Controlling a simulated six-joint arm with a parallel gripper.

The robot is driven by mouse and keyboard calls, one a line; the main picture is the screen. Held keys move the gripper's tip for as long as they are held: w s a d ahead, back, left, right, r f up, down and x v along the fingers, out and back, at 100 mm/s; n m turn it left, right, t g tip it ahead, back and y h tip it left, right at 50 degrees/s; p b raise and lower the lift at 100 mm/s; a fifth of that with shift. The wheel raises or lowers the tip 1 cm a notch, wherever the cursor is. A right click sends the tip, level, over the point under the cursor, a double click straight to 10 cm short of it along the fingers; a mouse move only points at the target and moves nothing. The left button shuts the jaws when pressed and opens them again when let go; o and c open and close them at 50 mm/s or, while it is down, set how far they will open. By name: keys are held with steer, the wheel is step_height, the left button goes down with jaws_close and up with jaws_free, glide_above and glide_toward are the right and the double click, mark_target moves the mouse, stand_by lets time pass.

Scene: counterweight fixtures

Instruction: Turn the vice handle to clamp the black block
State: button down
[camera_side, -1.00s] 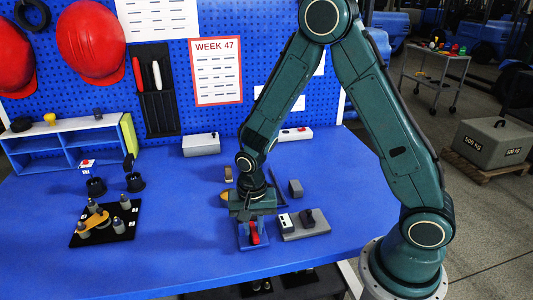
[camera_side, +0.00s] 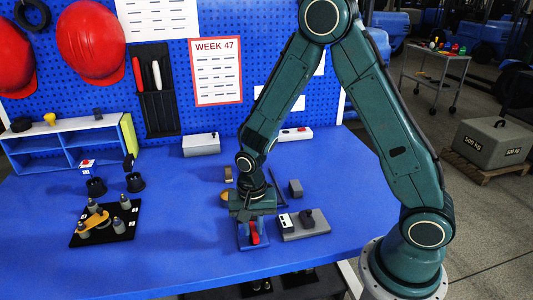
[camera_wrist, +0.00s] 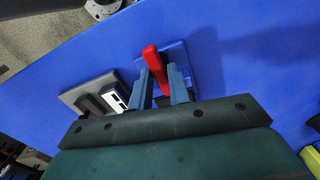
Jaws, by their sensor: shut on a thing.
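The red vice handle (camera_side: 254,234) stands over a small blue vice base (camera_side: 243,246) at the front of the table. In the wrist view the red handle (camera_wrist: 152,60) lies between the fingers of my gripper (camera_wrist: 162,76), over the base (camera_wrist: 180,52). My gripper (camera_side: 252,215) is shut on the handle from above. My wrist and fingers hide much of the vice in the side view. Something dark shows between the fingers in the wrist view; I cannot tell whether it is the black block.
A grey fixture (camera_side: 318,228) with a white box and a dark part stands close on the right. A small grey block (camera_side: 295,188) is behind it. A black plate with pegs (camera_side: 80,238) lies at left. The blue table between is clear.

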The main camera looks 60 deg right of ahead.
mark_target(253, 230)
steer(key=c, duration=1.4)
jaws_free()
steer(key=shift+r, duration=0.1)
step_height(253, 230, up, 14)
steer(key=shift+f, duration=0.2)
